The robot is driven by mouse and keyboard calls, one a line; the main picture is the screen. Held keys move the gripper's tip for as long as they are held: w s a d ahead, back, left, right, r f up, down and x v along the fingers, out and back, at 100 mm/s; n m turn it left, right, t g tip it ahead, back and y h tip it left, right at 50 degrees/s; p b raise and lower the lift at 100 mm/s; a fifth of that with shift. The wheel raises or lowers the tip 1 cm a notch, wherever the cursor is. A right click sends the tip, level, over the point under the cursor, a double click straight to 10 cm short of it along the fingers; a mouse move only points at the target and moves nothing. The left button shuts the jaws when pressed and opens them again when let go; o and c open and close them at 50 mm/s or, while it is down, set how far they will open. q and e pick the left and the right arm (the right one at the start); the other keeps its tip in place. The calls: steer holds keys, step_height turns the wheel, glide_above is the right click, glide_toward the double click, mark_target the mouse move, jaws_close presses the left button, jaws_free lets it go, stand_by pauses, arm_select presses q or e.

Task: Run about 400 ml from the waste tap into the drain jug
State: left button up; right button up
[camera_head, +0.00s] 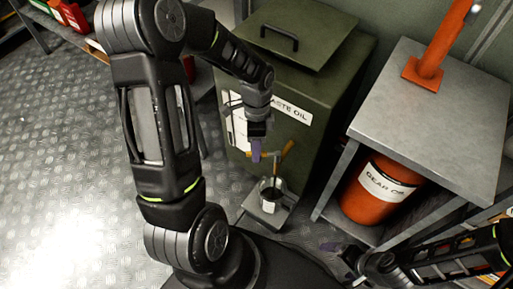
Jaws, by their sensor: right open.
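The dark green waste oil tank (320,130) has a white label on its front, partly covered by my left arm. The waste tap (287,149), with an orange-yellow handle, sticks out low on the tank front. The clear drain jug (272,187) stands under the tap, with something dark inside and a pale label; the fill level is too small to read. My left gripper (256,151) points down at the tap, its purple fingertip close beside or touching it; whether it grips is unclear. My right gripper (338,250) is open and low at the right, apart from the jug.
The jug is on a small grey stand (251,205). A grey metal bench (440,115) stands right of the tank, with an orange gear oil drum (374,196) beneath. A red-orange post (440,45) is on the bench. The floor at left is clear.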

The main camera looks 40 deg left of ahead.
arm_select(q)
jaws_close()
stand_by(0.4)
stand_by(1.1)
